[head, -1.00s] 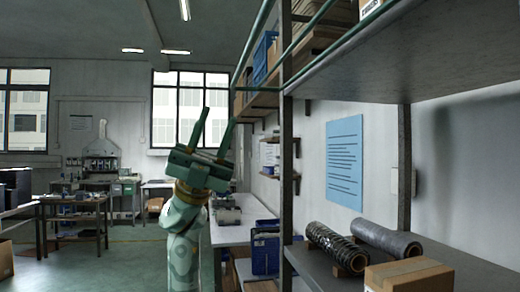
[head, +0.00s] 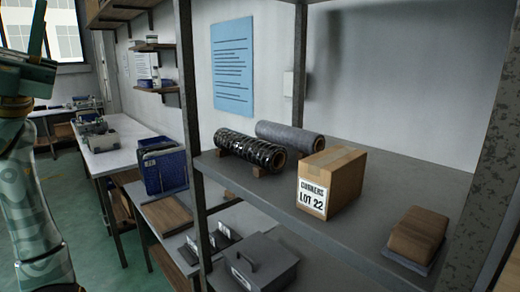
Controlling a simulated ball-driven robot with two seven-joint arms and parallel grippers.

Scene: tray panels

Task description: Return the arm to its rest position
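My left arm stands upright along the left edge of the head view, partly cut off by the frame. Its green gripper (head: 36,42) is at the top left, pointing up. One finger shows with a clear gap on its left; the other finger is out of the frame. Nothing shows held in the visible part. The gripper is in the air, apart from the shelves on the right. My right gripper is not in view.
A grey shelf (head: 375,225) carries two rolls (head: 250,150), a labelled cardboard box (head: 332,180) and a brown block (head: 417,232). Below are a blue bin (head: 165,170) and a grey metal box (head: 262,265). A steel post (head: 190,100) rises between arm and shelf. Green floor lies at left.

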